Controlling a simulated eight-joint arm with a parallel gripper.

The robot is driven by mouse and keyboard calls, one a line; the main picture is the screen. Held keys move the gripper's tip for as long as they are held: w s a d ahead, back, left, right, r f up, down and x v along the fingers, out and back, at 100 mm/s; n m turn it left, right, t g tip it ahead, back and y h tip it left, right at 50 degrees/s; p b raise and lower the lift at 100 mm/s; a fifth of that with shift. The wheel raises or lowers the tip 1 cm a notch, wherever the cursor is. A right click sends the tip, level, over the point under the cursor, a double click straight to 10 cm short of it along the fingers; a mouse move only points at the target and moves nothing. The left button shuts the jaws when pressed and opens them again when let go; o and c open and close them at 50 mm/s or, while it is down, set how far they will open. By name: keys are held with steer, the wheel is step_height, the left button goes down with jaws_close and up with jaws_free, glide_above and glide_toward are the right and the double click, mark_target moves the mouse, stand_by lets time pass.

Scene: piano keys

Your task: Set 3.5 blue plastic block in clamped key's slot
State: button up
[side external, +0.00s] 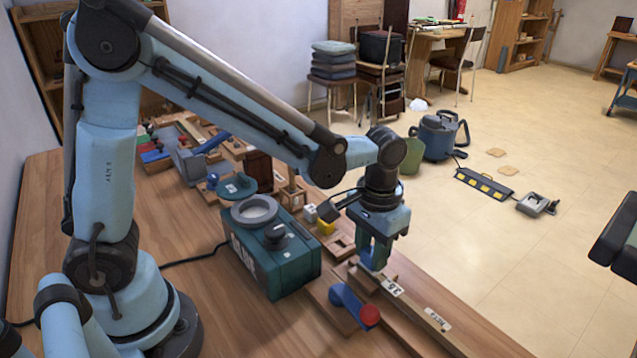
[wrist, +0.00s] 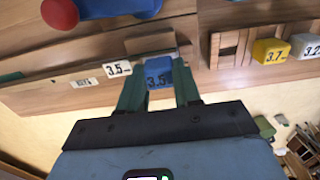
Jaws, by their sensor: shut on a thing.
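A blue block (wrist: 158,74) marked 3.5 is between the green fingers of my gripper (wrist: 157,68) in the wrist view. My gripper (side external: 375,250) also shows in the side view, shut on the block and low over the wooden key (side external: 421,312). The key carries a white 3.5 label (side external: 393,287), which also shows in the wrist view (wrist: 117,69) just left of the block. A blue clamp (side external: 347,301) with a red knob (side external: 369,315) is beside the key. The slot and the block's underside are hidden, so I cannot tell whether the block is in it.
A wooden holder (wrist: 230,48) stands right of the block in the wrist view, with a yellow 3.7 block (wrist: 270,52) and a pale 3.2 block (wrist: 306,47) beyond. A teal machine (side external: 270,258) stands left of my gripper in the side view. The bench edge is close by.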

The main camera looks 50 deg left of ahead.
stand_by(0.4)
steer(key=o, duration=1.1)
steer(key=shift+o, duration=0.4)
steer(key=o, duration=0.3)
steer(key=shift+r, duration=3.45)
